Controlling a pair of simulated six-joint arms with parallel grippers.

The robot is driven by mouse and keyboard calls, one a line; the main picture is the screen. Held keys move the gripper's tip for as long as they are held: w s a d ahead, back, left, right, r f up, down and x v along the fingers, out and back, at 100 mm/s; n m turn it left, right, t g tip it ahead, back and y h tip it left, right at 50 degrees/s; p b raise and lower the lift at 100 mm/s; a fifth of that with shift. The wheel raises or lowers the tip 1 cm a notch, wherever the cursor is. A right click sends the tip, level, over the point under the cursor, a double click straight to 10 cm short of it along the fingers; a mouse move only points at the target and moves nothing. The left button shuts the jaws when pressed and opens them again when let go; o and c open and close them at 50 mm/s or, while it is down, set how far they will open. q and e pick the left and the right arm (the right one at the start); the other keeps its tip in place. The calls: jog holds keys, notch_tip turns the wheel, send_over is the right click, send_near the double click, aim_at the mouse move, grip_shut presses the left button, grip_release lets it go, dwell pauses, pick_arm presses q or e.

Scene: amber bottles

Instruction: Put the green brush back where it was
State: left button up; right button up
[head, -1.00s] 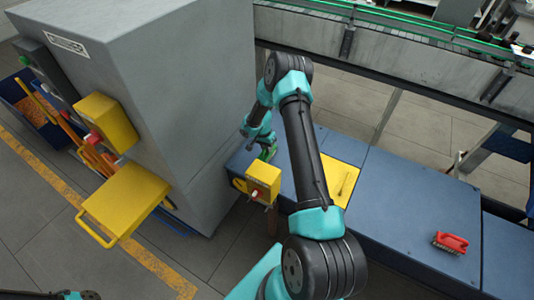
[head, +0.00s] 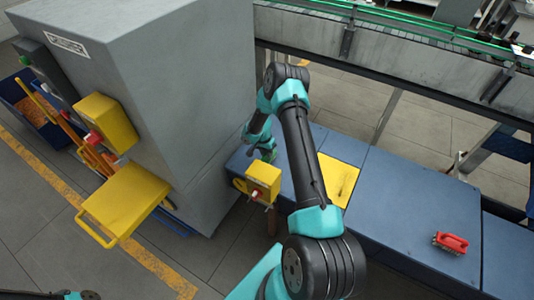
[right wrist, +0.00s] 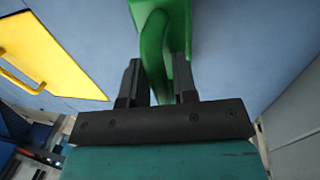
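The green brush (right wrist: 180,30) shows at the top of the right wrist view, over the blue bench surface. Its curved green handle (right wrist: 153,50) passes between the fingers of my right gripper (right wrist: 158,82). The fingers stand apart, with a visible gap on the right side of the handle. In the head view only a small green part (head: 268,155) shows beside my right gripper (head: 262,148), at the bench's left end near the grey cabinet. My arm hides part of that area. My left gripper is not in view; only a bit of that arm shows at the bottom left.
A yellow box (head: 263,181) is on the bench's front side. The grey cabinet (head: 185,80) stands left. A conveyor (head: 400,55) runs behind. The bench's middle is clear.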

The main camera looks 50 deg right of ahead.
jog(key=shift+o, duration=1.2)
notch_tip(320, 180, up, 12)
jog(key=w, duration=0.2)
jog(key=shift+w+a, duration=0.15)
jog(key=shift+a, duration=0.1)
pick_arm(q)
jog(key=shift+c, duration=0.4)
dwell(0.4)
